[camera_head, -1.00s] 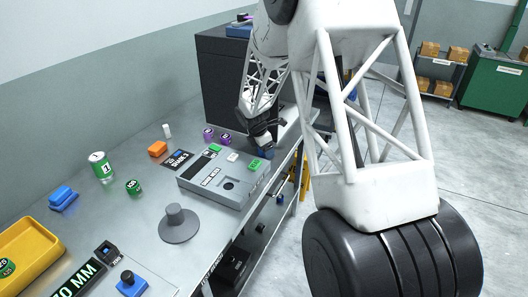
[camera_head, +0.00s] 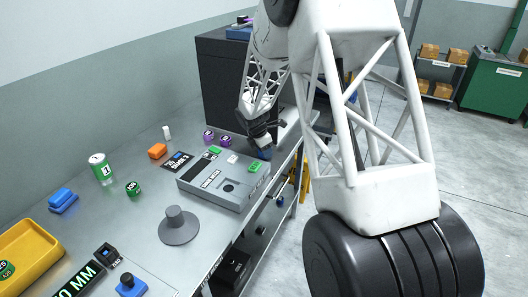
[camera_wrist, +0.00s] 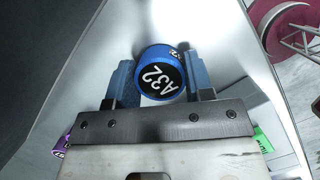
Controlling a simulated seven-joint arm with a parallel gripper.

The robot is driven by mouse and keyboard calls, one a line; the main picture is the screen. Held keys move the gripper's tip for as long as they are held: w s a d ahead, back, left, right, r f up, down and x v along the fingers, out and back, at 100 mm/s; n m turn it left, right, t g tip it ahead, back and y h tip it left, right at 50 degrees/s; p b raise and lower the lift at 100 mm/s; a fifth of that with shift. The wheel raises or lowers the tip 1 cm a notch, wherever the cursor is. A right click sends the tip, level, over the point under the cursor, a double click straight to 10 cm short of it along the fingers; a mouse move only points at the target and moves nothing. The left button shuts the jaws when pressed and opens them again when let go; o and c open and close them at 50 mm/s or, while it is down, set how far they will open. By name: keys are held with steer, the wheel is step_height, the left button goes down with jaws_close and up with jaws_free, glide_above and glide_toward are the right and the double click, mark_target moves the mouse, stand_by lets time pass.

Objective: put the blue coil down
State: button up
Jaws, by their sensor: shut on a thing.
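The blue coil (camera_wrist: 160,74) is a short blue cylinder with a black end face marked A32. In the wrist view it sits between the two blue fingers of my gripper (camera_wrist: 160,84), which is shut on it. In the head view my gripper (camera_head: 262,143) is low over the far right part of the metal bench (camera_head: 215,235), just behind the grey box. The blue coil (camera_head: 265,154) shows below the fingers, close to the bench top. I cannot tell if it touches the surface.
A grey box (camera_head: 200,184) with a round recess and small green and white pieces stands in front of the gripper. Two purple coils (camera_head: 225,140) lie to its left. A dark cabinet (camera_head: 222,85) stands behind. The bench's right edge is close by.

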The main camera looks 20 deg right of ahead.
step_height(320, 180, up, 10)
steer(key=shift+f, duration=0.15)
stand_by(0.4)
stand_by(0.8)
steer(key=w+a+n, duration=0.1)
steer(key=a, duration=0.6)
steer(key=w+a+f+n, duration=0.1)
steer(key=a+n, duration=0.1)
steer(key=a, duration=0.6)
steer(key=w+a+f+n+t, duration=0.1)
steer(key=a, duration=0.6)
steer(key=shift+a+f+n+y, duration=0.15)
steer(key=shift+a+n+y, duration=0.1)
steer(key=shift+n+y, duration=0.05)
steer(key=s+a+n, duration=0.1)
steer(key=a, duration=0.7)
steer(key=s+a+f+n, duration=0.1)
steer(key=a+n, duration=0.1)
steer(key=a, duration=0.5)
steer(key=s+a+f+n+t, duration=0.1)
steer(key=a, duration=0.7)
steer(key=shift+s+a+f+n+y, duration=0.2)
steer(key=shift+s+a+n+y, duration=0.1)
steer(key=shift+s, duration=0.1)
